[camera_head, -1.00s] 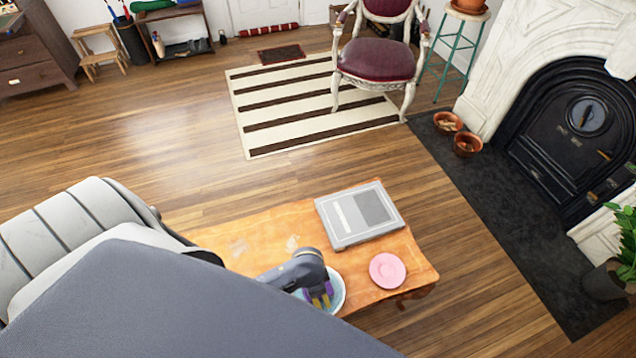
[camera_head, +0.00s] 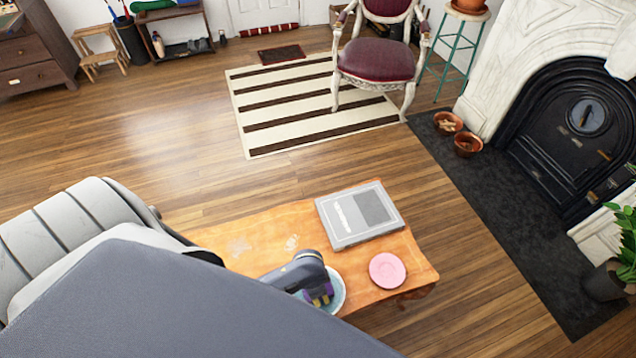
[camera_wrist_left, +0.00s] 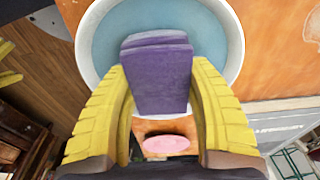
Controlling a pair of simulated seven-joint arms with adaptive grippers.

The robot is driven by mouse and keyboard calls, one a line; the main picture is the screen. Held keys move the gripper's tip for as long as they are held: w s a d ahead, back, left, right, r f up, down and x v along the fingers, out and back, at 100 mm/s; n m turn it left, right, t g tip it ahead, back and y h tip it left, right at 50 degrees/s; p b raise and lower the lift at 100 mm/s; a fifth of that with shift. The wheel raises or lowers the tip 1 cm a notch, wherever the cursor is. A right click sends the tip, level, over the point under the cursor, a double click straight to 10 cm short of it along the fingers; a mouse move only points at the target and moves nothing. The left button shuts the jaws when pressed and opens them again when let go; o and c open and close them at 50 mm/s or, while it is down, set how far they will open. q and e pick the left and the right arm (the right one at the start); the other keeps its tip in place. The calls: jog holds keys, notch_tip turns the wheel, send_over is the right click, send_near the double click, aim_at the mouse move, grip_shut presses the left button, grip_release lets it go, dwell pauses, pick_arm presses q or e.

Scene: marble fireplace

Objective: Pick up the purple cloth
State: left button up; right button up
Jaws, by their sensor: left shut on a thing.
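The purple cloth (camera_wrist_left: 157,75) is a folded block between the two yellow fingers of my left gripper (camera_wrist_left: 160,100) in the left wrist view. The gripper is shut on it. Behind the cloth in that view is a round bowl or dish (camera_wrist_left: 235,50) with a white rim and a pale blue inside. In the head view my left gripper (camera_head: 319,299) is over the same dish (camera_head: 338,291), with a bit of purple at its fingers. Whether the cloth still touches the dish cannot be told. My right gripper is not in view.
The dish stands on an orange wooden table (camera_head: 265,225). A grey book or box (camera_head: 360,215) and a pink saucer (camera_head: 387,270) are on the table near the gripper.

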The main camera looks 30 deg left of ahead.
pick_arm(q)
notch_tip(320, 180, up, 20)
dwell(0.9)
jog(key=o, duration=0.6)
jog(key=c, duration=0.4)
